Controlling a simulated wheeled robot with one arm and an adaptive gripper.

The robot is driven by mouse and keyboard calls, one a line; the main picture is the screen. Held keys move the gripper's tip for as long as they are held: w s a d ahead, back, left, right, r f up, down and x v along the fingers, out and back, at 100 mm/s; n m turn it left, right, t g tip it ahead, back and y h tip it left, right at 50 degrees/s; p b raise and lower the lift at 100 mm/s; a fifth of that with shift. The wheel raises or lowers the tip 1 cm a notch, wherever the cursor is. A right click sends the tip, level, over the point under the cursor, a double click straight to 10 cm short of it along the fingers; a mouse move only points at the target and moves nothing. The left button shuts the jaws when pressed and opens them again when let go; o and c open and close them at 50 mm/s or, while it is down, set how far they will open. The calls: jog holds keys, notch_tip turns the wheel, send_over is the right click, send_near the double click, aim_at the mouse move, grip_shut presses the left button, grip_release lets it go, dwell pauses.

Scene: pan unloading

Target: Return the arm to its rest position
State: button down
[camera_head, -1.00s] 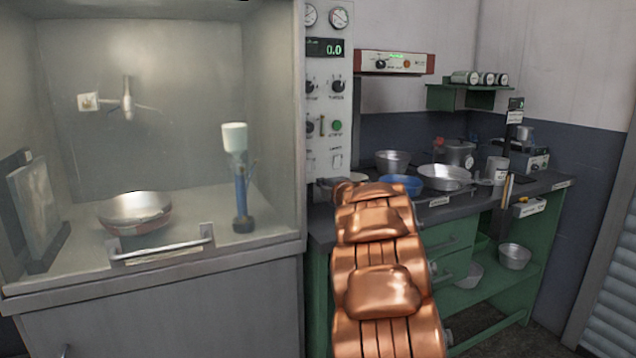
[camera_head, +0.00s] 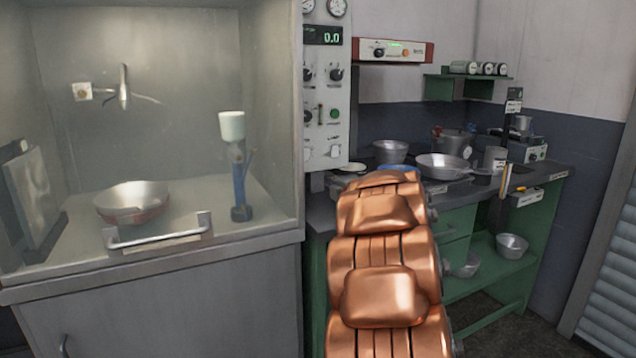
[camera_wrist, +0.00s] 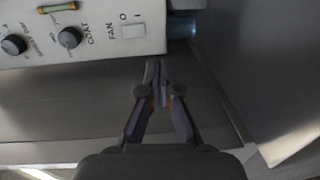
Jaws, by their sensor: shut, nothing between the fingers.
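My gripper (camera_wrist: 160,70) is in the wrist view, its fingertips together with nothing between them. It is just below the edge of a white control panel (camera_wrist: 85,28) with knobs and a fan switch, and I cannot tell whether it touches anything. In the head view my copper-coloured arm rises from the bottom toward the bench, and the gripper itself is hidden behind it. A metal pan (camera_head: 131,200) sits inside the glass-fronted cabinet (camera_head: 151,268) at left.
A dark bench (camera_head: 540,178) holds a wide silver pan (camera_head: 442,165), a bowl (camera_head: 390,151) and several pots. Another pot (camera_head: 512,245) stands on the green lower shelf (camera_head: 495,268). The control panel (camera_head: 326,85) hangs close above my arm. Some floor is clear at right.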

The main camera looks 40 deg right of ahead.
jog(key=shift+a, duration=0.1)
jog(key=a+m+g, duration=0.1)
jog(key=a+m+g+h, duration=0.1)
jog(key=m, duration=0.1)
jog(key=a+f+m+h, duration=0.1)
jog(key=m, duration=0.1)
jog(key=shift+s+a+g, duration=0.25)
jog(key=shift+a+g, duration=0.1)
jog(key=shift+g, duration=0.05)
jog(key=s+a+f+m+g+y, duration=0.1)
jog(key=s+a+f+m+g, duration=0.3)
jog(key=s+a+f, duration=0.45)
jog(key=s+a+f+m+g+y, duration=0.1)
jog(key=s+a+f+m+g, duration=0.35)
jog(key=a, duration=0.65)
jog(key=s+a+f+g+y, duration=0.3)
jog(key=s+a+f+g, duration=0.1)
jog(key=s+a, duration=0.85)
jog(key=s+a+f+g+y, duration=0.3)
jog(key=s+a+g, duration=0.1)
jog(key=s+a, duration=0.85)
notch_tip(320, 180, up, 20)
jog(key=t+p, duration=0.1)
jog(key=p, duration=1.8)
jog(key=shift+d+m, duration=0.35)
jog(key=shift+d, duration=0.05)
jog(key=shift+w+t, duration=0.1)
jog(key=shift+t, duration=0.15)
